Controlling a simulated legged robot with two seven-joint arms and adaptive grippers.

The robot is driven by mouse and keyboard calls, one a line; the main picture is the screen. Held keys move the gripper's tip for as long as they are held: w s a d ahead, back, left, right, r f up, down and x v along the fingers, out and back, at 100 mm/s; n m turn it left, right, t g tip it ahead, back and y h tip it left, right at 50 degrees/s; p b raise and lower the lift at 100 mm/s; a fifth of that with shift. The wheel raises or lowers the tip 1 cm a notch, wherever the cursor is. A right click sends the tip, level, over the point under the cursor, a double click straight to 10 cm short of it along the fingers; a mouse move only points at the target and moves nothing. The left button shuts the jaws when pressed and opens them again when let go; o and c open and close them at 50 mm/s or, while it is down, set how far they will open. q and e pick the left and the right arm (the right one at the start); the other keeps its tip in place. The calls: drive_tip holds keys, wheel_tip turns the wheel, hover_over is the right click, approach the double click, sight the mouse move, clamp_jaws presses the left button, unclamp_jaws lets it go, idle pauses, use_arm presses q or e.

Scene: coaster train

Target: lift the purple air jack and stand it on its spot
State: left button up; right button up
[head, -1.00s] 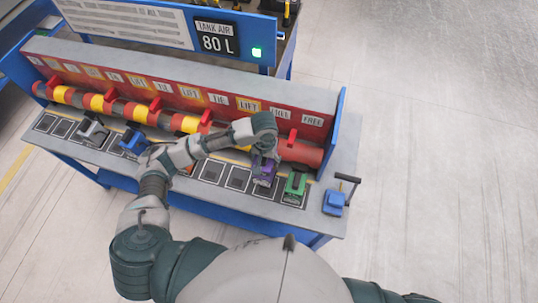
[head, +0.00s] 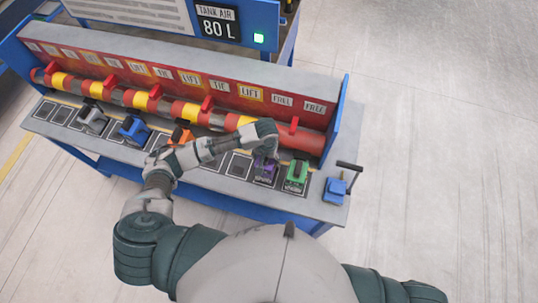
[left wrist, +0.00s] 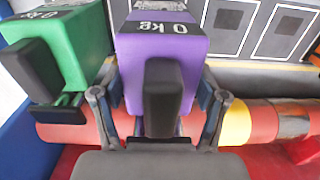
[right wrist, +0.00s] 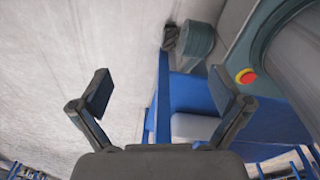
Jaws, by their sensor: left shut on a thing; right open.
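The purple air jack (head: 264,169) stands at the front of the bench, left of the green jack (head: 297,176). It also shows large in the left wrist view (left wrist: 161,62), with "0 kg" on its label. My left gripper (head: 266,152) reaches it from above and is shut on it, one finger on each side of its dark handle. The underside of the purple jack is hidden, so I cannot tell whether it touches the bench. My right gripper (right wrist: 98,92) is open and empty, away from the bench jacks.
Orange (head: 181,136), blue (head: 133,130) and grey (head: 93,120) jacks stand further left. A blue pump (head: 336,190) stands at the right end.

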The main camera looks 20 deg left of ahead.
use_arm(q)
drive_tip(key=shift+a+f, duration=0.2)
drive_tip(key=shift+f, duration=0.1)
drive_tip(key=shift+d, duration=0.7)
drive_tip(key=shift+a+f, duration=0.25)
drive_tip(key=shift+a, duration=0.25)
drive_tip(key=shift+a+f, duration=0.1)
drive_tip(key=o, duration=1.9)
drive_tip(key=shift+d, duration=0.2)
drive_tip(key=shift+c, duration=0.2)
drive_tip(key=shift+d, duration=0.25)
wheel_tip(320, 180, up, 11)
drive_tip(key=shift+d+r, duration=0.25)
drive_tip(key=shift+r, duration=0.2)
use_arm(e)
drive_tip(key=shift+a, duration=0.5)
